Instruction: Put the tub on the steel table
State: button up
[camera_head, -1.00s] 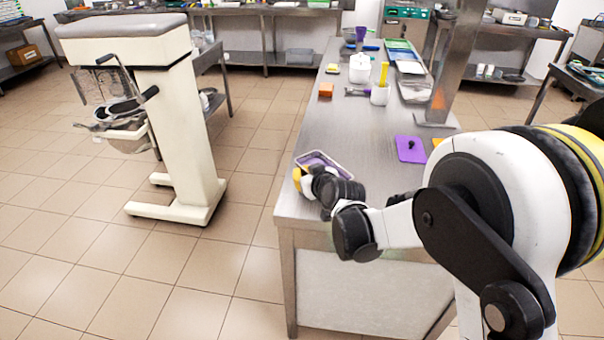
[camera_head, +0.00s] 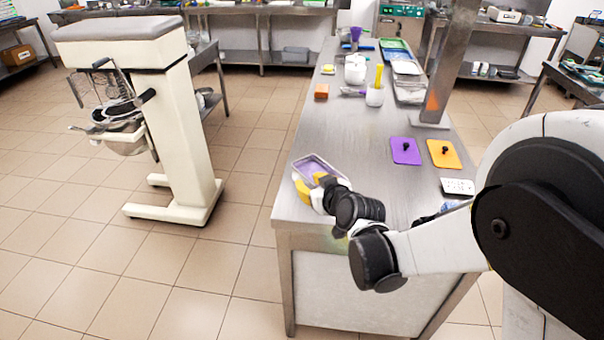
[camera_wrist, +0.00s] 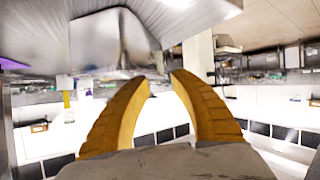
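The tub (camera_head: 311,160) is a small, shallow rectangular tub with a pale rim and a purple-tinted inside. It sits at the near left corner of the steel table (camera_head: 345,135). My gripper (camera_head: 310,182) is at the tub's near side, with yellow fingers close to its rim. In the wrist view my gripper (camera_wrist: 166,82) has its two curved fingers apart, with an empty gap between the tips. A blurred, translucent grey body in the upper part of that view appears to be the tub (camera_wrist: 110,42), just beyond the fingertips. Whether a finger touches it is unclear.
An orange block (camera_head: 321,91) and white containers (camera_head: 374,96) stand farther back. A steel post (camera_head: 446,70) rises at right. The table's middle is clear.

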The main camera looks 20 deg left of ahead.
jog(key=v, duration=0.3)
jog(key=shift+s+d+p, duration=0.1)
jog(key=shift+d+p, duration=0.05)
jog(key=shift+p, duration=0.15)
jog(key=s+d+r+m+h, duration=0.2)
jog(key=s+d+r, duration=0.1)
jog(key=d, duration=0.7)
jog(key=s+d+r+m+h, duration=0.2)
jog(key=s+d+r, duration=0.15)
jog(key=d, duration=0.55)
jog(key=s+d+r+m+h, duration=0.2)
jog(key=s+d+m, duration=0.15)
jog(key=d, duration=0.65)
jog(key=s+d+f+m+g+h, duration=0.1)
jog(key=s+d+m+g+h, duration=0.1)
jog(key=s+d, duration=0.8)
jog(key=shift+s+f+m+h, duration=0.25)
jog(key=shift+s+m+h, duration=0.1)
jog(key=shift+s+h, duration=0.2)
jog(key=shift+s+d, duration=0.1)
